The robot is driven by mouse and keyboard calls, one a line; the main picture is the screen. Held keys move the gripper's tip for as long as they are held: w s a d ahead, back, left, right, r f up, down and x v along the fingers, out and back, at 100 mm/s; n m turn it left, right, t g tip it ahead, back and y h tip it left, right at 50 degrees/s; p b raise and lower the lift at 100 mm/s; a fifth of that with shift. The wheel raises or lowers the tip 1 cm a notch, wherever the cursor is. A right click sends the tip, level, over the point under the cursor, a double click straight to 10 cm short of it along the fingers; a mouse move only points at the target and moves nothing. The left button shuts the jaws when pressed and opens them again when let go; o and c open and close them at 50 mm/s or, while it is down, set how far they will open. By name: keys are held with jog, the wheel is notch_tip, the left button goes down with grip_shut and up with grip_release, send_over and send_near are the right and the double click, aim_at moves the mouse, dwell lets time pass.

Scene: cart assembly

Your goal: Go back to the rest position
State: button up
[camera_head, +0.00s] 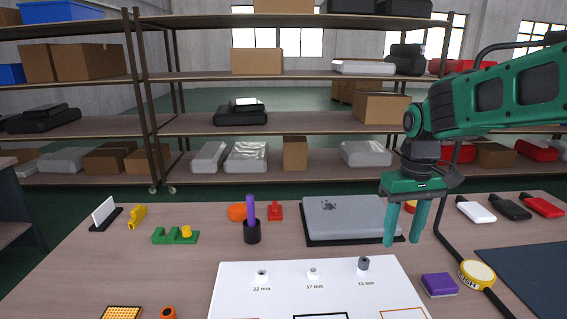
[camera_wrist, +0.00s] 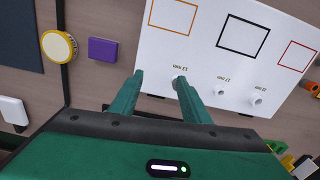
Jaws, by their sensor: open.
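My green gripper (camera_head: 402,240) hangs at the right, with its two fingers pointing down and apart. Nothing shows between them. It is above the table, near the front right corner of the grey laptop (camera_head: 345,217) and behind the white board (camera_head: 300,285). In the wrist view my gripper (camera_wrist: 158,75) shows both fingers apart, with the board beyond them. A dark grey cylinder (camera_head: 363,264) stands at the 13 mm mark. White pieces stand at the 22 mm mark (camera_head: 262,275) and the 17 mm mark (camera_head: 313,272).
The wooden table (camera_head: 130,265) also carries a purple box (camera_head: 439,285), a yellow round tape (camera_head: 477,275), a dark cup (camera_head: 252,231) with a purple stick, a green block (camera_head: 175,236) and a dark mat (camera_head: 530,268). Loaded shelves (camera_head: 330,130) stand behind the table.

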jog(key=s+d+f+m, duration=0.2)
jog(key=s+d, duration=0.3)
jog(key=s, duration=0.6)
jog(key=s+d+f+m, duration=0.3)
jog(key=s+d+m, duration=0.2)
jog(key=s, duration=0.7)
jog(key=shift+d+m, duration=0.3)
jog(key=shift+d, duration=0.45)
jog(key=shift+w+f, duration=0.25)
jog(key=shift+w, duration=0.45)
